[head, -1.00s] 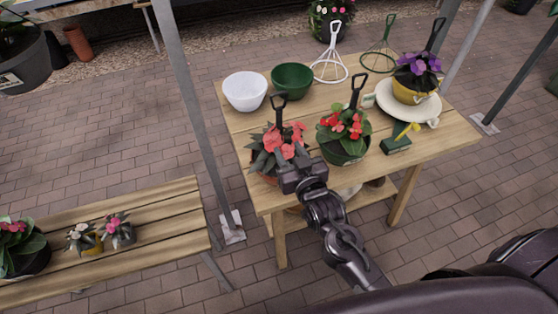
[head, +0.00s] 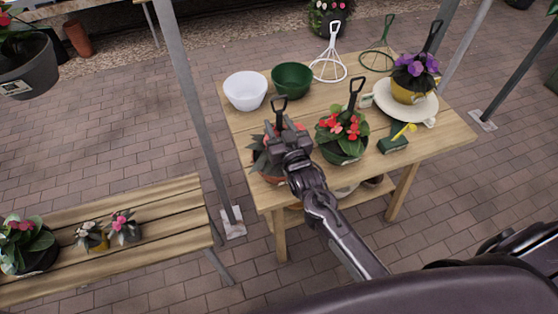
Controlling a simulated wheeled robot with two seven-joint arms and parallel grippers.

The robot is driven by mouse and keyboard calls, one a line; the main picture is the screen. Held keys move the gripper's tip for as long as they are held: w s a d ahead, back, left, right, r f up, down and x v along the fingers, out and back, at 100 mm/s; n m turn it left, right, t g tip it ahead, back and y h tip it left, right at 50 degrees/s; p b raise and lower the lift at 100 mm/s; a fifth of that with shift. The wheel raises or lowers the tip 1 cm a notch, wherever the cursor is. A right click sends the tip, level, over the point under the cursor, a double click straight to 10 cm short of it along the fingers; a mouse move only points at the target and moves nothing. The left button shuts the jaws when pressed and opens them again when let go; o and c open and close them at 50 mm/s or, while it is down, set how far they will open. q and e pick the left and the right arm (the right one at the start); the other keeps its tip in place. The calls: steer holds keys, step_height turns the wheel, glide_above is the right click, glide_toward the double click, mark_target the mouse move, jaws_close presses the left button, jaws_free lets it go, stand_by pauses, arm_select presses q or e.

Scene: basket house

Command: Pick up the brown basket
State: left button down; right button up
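The brown basket (head: 270,178) is a brownish pot with leaves, pink flowers and a black upright handle (head: 279,104). It stands near the front left of the wooden table in the head view. My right gripper (head: 286,136) is over it, in front of its flowers and just below the top of the handle. It hides most of the plant and the lower handle. I cannot tell whether the fingers are open or shut, or whether they touch the handle. My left gripper is not in view.
A dark green basket (head: 344,153) with red flowers stands close on the right. White (head: 245,90) and green (head: 291,80) bowls are behind. A metal post (head: 193,105) rises left of the table.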

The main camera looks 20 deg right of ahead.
steer(key=shift+s, duration=0.1)
jaws_close()
stand_by(0.7)
stand_by(0.5)
steer(key=shift+r, duration=0.2)
